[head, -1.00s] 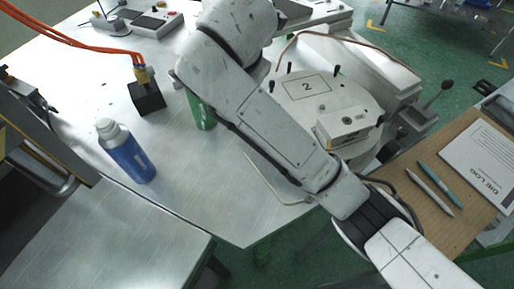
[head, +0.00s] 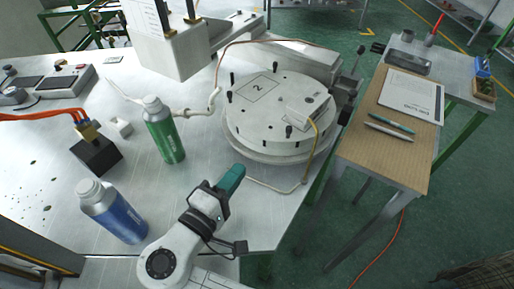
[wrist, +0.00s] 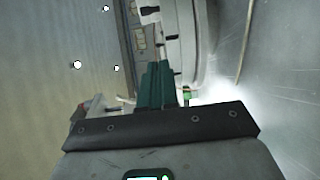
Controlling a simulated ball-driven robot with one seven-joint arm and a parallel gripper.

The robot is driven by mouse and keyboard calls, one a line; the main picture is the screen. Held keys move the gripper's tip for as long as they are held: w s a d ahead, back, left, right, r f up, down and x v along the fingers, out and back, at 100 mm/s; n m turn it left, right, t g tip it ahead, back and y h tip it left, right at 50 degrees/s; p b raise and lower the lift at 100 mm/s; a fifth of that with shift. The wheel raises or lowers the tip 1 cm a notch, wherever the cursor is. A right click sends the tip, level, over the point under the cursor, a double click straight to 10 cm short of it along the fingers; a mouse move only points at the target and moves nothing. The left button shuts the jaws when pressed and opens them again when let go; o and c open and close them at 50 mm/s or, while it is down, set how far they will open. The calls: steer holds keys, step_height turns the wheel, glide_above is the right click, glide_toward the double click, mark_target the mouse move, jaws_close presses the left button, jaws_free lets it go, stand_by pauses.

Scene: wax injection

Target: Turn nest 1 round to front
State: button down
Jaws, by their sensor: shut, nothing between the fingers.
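The round white turntable (head: 270,118) stands on the metal bench with several black pegs around its top. A plate marked 2 (head: 257,88) lies on its far left part, and a pale block (head: 308,104) sits on its right part. I see no mark 1; I cannot tell which part is nest 1. My gripper (head: 233,178), with teal fingers, is shut and empty, in front and left of the turntable, apart from it in the head view. In the wrist view the shut fingers (wrist: 155,85) show beside the turntable's pale curved side (wrist: 182,35).
A green bottle (head: 164,130) and a blue bottle (head: 112,212) stand to the left, near a black block (head: 96,156). A bent metal rod (head: 275,188) runs in front of the turntable. A side table with a clipboard (head: 411,95) and pens is on the right.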

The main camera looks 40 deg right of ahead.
steer(key=s+d+x, duration=0.1)
steer(key=s+x, duration=0.1)
steer(key=x, duration=1)
steer(key=shift+s+d+r, duration=0.25)
steer(key=shift+d+r, duration=0.05)
steer(key=shift+s+d, duration=0.9)
steer(key=shift+d, duration=0.2)
steer(key=shift+a, duration=0.1)
